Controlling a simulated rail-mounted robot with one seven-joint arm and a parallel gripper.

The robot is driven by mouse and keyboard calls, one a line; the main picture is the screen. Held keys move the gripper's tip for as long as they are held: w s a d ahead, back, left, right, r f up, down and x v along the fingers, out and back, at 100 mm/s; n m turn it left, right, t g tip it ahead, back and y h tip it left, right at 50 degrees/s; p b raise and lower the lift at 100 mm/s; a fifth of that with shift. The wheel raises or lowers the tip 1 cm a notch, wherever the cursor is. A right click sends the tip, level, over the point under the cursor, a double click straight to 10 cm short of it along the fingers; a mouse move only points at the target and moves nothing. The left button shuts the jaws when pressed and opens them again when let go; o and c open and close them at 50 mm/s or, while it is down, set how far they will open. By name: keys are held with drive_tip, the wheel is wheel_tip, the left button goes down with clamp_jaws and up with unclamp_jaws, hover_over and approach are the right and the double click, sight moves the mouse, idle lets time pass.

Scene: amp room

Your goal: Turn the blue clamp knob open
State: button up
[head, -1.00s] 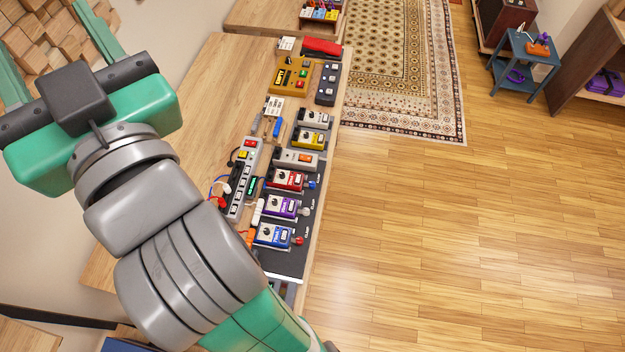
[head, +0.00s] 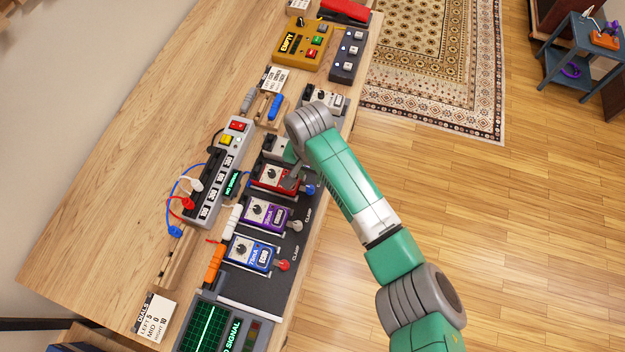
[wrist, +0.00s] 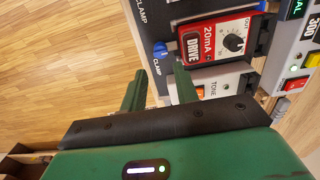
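The blue clamp knob (head: 310,190) sits at the right edge of the red DRIVE pedal (head: 274,178), on the dark pedal board. In the wrist view the knob (wrist: 160,49) is beside the red pedal (wrist: 215,42), next to a "CLAMP" label. My gripper (wrist: 160,82) is open and empty, its two green fingers on either side of the line to the knob. The knob shows just beyond the fingertips, and no contact is visible. In the head view my arm's end covers the area just above the red pedal and partly hides it.
A purple pedal (head: 265,213) with a pale knob and a blue pedal (head: 249,253) with a red knob (head: 282,265) stand in the same row. A power strip (head: 221,170) with cables lies to the left. Open wooden floor lies right of the table.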

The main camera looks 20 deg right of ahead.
sight(310, 187)
wheel_tip(310, 187, down, 8)
drive_tip(key=shift+r+b, duration=0.25)
drive_tip(key=shift+b, duration=0.65)
drive_tip(key=shift+c, duration=0.2)
drive_tip(key=shift+a+r, duration=0.1)
clamp_jaws()
